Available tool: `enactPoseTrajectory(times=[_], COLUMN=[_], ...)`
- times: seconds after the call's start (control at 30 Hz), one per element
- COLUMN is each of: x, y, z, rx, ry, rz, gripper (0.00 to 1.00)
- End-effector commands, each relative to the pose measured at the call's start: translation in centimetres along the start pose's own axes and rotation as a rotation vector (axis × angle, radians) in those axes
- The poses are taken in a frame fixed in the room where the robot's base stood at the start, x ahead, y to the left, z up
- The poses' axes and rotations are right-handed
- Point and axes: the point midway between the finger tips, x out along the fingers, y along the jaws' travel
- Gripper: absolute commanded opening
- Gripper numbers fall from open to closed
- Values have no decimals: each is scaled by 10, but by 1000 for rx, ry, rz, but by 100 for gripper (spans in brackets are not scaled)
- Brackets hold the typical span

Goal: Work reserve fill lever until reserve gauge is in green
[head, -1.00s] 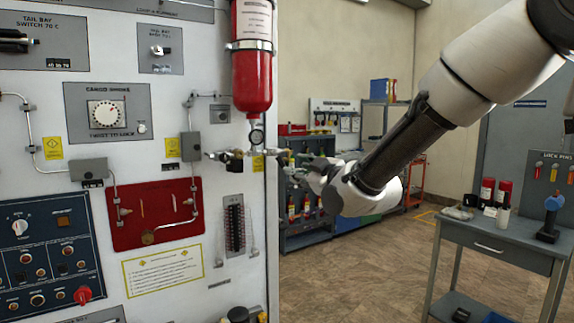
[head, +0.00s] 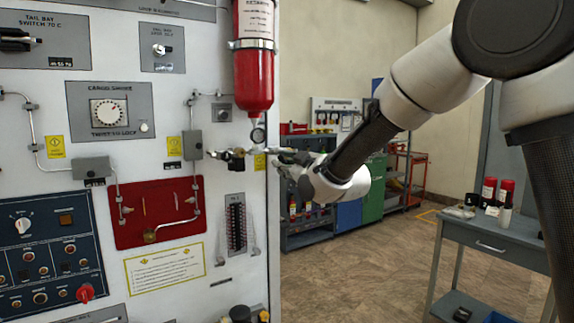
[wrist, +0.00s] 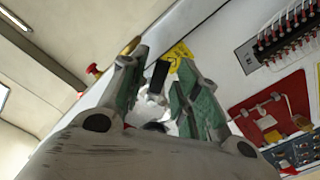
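The gauge's needle and colours are too small to read. A small dark lever-like fitting (head: 222,154) sticks out below the gauge; I cannot tell for sure that it is the reserve fill lever. My gripper (head: 274,157) is at the panel's right edge, just right of this fitting. In the wrist view my gripper (wrist: 160,95) is open, its green-grey fingers apart. A black piece (wrist: 158,76) shows between the fingers; contact cannot be told.
A yellow tag (wrist: 178,54) is close behind the fingers in the wrist view. A red plate (head: 150,240) with pipes and a blue switch panel (head: 40,245) are lower left. A grey table (head: 490,243) stands at right. The floor between is clear.

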Motion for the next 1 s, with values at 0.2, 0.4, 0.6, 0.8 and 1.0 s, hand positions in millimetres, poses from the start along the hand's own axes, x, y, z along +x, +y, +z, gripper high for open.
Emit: enactPoseTrajectory(times=[0.2, 0.4, 0.6, 0.8, 1.0], x=[0, 0, 0, 0, 0], y=[0, 0, -4, -9, -14], z=[0, 0, 0, -1, -3], rx=[0, 10, 78, 213, 358], ry=[0, 1, 1, 1, 2], rz=[0, 0, -1, 0, -1], gripper=[0, 0, 0, 0, 0])
